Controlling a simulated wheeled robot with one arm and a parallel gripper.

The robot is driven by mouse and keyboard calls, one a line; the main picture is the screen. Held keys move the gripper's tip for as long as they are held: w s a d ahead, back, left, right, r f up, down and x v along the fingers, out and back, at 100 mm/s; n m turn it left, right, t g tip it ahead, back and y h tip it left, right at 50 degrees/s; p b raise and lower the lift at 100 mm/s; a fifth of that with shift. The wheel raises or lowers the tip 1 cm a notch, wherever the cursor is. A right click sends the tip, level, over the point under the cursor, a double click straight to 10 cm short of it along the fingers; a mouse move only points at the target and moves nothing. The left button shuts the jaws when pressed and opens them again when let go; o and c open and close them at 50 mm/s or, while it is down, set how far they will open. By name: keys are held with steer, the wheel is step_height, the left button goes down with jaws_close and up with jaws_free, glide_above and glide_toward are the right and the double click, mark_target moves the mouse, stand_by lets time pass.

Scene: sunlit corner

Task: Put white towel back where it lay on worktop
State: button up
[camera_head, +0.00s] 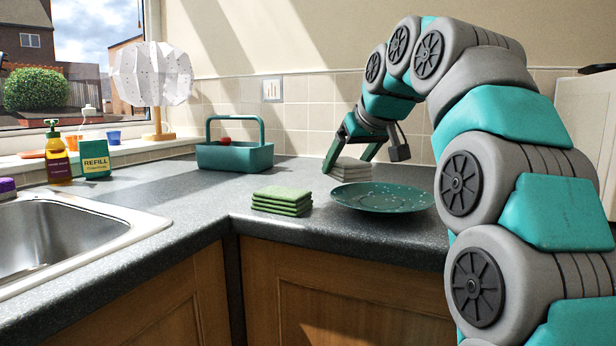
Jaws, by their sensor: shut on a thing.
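The white towel (352,168) is a folded, pale stack at the back of the grey worktop (310,228), just behind the green plate. My gripper (347,158) is around the towel and shut on it, one finger at its left side. The other finger is partly hidden behind the towel and the wrist. The towel looks level and at or very near the worktop surface; I cannot tell whether it touches it.
A speckled green plate (382,198) lies right in front of the towel. A folded green cloth stack (282,200) is to the left. A teal caddy (234,156) stands farther back left. The sink (60,240) is at far left. Worktop between caddy and towel is clear.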

steer(key=p, duration=0.3)
glide_above(304, 187)
steer(key=s+d, duration=0.2)
steer(key=s, duration=0.1)
steer(key=shift+w+a+f, duration=0.1)
steer(key=shift+a+f, duration=0.1)
steer(key=shift+f, duration=0.2)
steer(key=shift+w+a+f, duration=0.15)
steer(key=shift+w+a, duration=0.1)
steer(key=shift+w, duration=0.05)
steer(key=shift+f+b, duration=0.65)
steer(key=shift+f, duration=1.15)
steer(key=shift+f, duration=0.2)
steer(key=o, duration=1.3)
steer(key=shift+r, duration=0.1)
steer(key=shift+o, duration=0.2)
steer(key=shift+r, duration=0.2)
steer(key=v, duration=1.2)
